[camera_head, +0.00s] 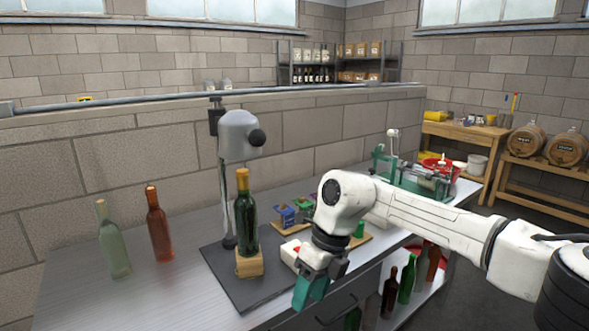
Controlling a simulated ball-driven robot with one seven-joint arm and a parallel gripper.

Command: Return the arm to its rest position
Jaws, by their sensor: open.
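My white arm reaches in from the right edge over the steel workbench (120,285). My gripper (308,292) has teal fingers pointing down at the bench's front edge. It is open, and I see nothing held in it. A dark green bottle (246,215) with a cork stands upright on a wooden block (249,263) under a grey corking machine (240,134), left of my gripper and apart from it. A white object (290,253) lies just behind my gripper, partly hidden by it.
A pale green bottle (113,243) and a reddish bottle (159,230) stand at the left of the bench. Small blue and purple holders (286,214) and a green machine (410,178) stand behind my arm. Several bottles (406,281) stand on a shelf below. A block wall (150,160) closes the back.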

